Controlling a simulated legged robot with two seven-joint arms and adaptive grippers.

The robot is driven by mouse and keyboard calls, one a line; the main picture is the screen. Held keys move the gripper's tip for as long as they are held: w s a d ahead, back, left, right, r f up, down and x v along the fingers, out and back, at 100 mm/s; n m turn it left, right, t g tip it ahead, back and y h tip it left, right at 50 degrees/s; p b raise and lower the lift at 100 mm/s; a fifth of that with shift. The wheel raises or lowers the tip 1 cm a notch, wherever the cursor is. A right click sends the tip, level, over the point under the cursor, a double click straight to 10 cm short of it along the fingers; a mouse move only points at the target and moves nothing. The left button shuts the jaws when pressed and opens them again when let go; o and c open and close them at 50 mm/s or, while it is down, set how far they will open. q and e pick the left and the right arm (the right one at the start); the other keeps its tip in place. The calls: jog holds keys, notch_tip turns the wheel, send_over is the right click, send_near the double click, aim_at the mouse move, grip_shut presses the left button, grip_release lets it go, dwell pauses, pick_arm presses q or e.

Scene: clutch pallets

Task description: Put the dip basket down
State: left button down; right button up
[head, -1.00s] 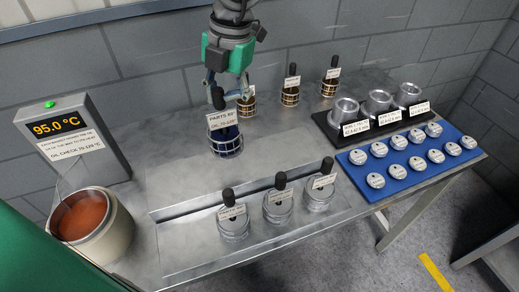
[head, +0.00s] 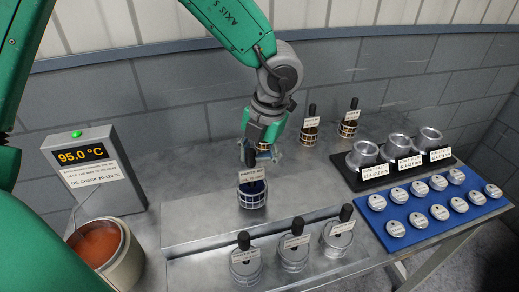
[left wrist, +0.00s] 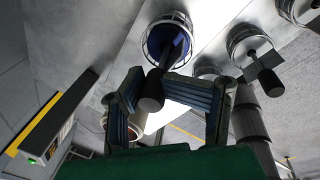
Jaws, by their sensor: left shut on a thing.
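The dip basket (head: 252,197) is a round wire cage with a blue part inside, a dark upright handle and a white label. My left gripper (head: 262,152) comes down from above and is shut on the basket's handle. In the left wrist view the dark handle (left wrist: 151,96) lies by the fingers (left wrist: 178,92), with the basket (left wrist: 168,38) beyond. My right gripper is out of view.
A pot of orange-brown liquid (head: 104,248) and a 95.0 °C display (head: 80,155) stand left. Two more baskets (head: 310,133) stand behind. Metal cups (head: 402,145) and a blue tray of discs (head: 398,243) are right.

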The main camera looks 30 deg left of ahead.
pick_arm(q)
jog(key=shift+a+f, duration=0.25)
jog(key=shift+f, duration=0.8)
jog(key=shift+w+d+f, duration=0.1)
jog(key=shift+d+f, duration=0.05)
jog(key=shift+d, duration=0.6)
jog(key=c, duration=0.9)
grip_release()
jog(key=shift+o, duration=0.2)
jog(key=shift+a+f, duration=0.1)
jog(key=shift+a, duration=0.35)
jog(key=shift+r, duration=0.45)
notch_tip(320, 180, up, 11)
jog(key=d, duration=0.2)
jog(key=shift+w+d, duration=0.15)
jog(key=shift+w, duration=0.15)
jog(key=shift+d, duration=0.2)
